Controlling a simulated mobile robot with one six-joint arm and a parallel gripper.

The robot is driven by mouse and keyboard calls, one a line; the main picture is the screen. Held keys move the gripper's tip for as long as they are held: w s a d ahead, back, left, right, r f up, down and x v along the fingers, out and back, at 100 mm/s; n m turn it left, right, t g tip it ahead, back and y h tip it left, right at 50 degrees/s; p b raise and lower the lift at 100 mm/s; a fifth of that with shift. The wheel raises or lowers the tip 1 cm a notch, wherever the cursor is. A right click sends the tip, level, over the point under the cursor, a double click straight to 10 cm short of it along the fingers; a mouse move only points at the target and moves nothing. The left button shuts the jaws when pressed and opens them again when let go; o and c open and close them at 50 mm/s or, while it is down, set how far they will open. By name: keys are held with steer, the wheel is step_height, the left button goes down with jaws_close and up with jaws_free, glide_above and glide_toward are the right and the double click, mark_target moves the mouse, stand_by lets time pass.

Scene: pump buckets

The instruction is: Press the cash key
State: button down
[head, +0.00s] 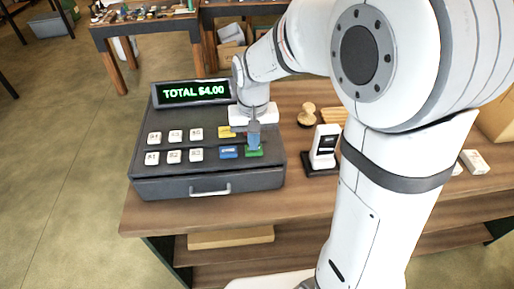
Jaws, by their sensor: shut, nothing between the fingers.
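A dark grey cash register (180,185) stands on the wooden table, its display (193,91) reading "TOTAL $4.00" in green. Two rows of white keys (175,156) sit on the left of its top.
A white card reader (324,146) on a dark stand is right of the register. A wooden stamp (307,115) stands behind it. My arm covers much of the table's right side. The table's front edge (200,222) is clear.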

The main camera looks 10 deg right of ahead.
steer(key=shift+f, duration=0.1)
steer(key=shift+r+p, duration=2.6)
steer(key=shift+r, duration=0.95)
